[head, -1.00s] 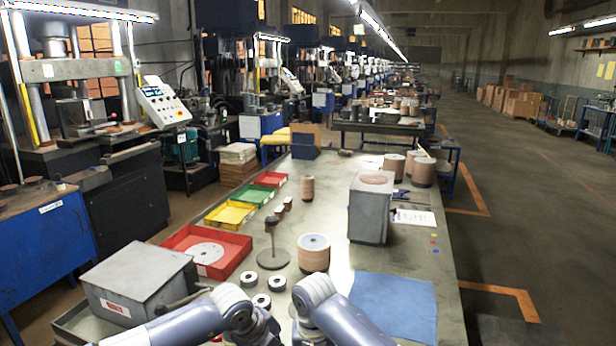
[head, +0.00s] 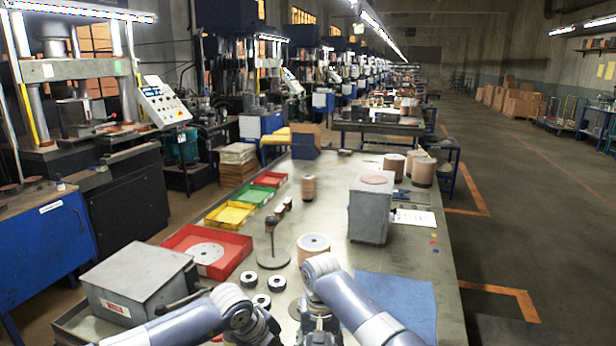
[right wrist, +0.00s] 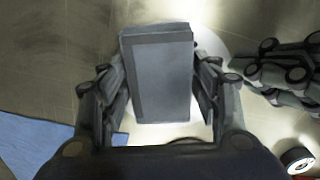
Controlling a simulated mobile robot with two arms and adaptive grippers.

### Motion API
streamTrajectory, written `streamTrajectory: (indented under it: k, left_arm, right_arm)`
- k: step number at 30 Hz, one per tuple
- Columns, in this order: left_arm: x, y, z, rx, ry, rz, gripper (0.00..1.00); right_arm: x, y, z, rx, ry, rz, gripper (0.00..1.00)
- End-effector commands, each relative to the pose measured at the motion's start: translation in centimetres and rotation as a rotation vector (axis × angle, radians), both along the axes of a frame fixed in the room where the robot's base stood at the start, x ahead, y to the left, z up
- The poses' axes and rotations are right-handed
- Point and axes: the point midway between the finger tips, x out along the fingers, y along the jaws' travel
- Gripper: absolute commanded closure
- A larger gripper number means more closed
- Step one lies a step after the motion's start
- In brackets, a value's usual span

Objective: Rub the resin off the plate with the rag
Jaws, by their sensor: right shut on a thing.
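My right gripper (right wrist: 160,95) is shut on a grey-blue, block-shaped piece (right wrist: 160,75), probably the folded rag. It shows in the right wrist view, over a pale round plate (right wrist: 212,45). The held piece covers much of the plate, so I cannot tell if they touch, and no resin can be made out.
A blue cloth (head: 402,292) lies flat on the bench at right. Dark rings (head: 275,284), a spindle stand (head: 272,257) and a large disc stack (head: 312,243) are close to my arms. A grey box (head: 140,285), coloured trays (head: 237,250) and a grey block (head: 368,212) stand around.

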Motion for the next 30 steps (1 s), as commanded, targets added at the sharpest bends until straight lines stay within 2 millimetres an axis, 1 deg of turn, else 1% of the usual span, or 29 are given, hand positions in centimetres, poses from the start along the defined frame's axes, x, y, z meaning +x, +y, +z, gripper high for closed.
streamTrajectory:
  k: [3,11,14,30]
  left_arm:
    - [-0.1,0.0,-0.2,0.001,0.005,0.001,1.00]
    - [-0.1,0.0,-0.2,0.001,0.004,0.001,1.00]
    - [-0.1,0.0,-0.2,0.001,0.004,0.001,1.00]
    - [-0.1,0.0,-0.2,0.001,0.005,0.001,1.00]
  right_arm:
    - [0.3,-0.2,-0.2,-0.001,0.001,-0.001,0.61]
    - [0.3,-0.2,-0.3,-0.002,0.001,-0.001,0.61]
    - [0.4,-0.2,0.1,-0.002,0.000,-0.001,0.61]
    - [0.4,-0.2,5.6,-0.001,-0.001,0.000,0.61]
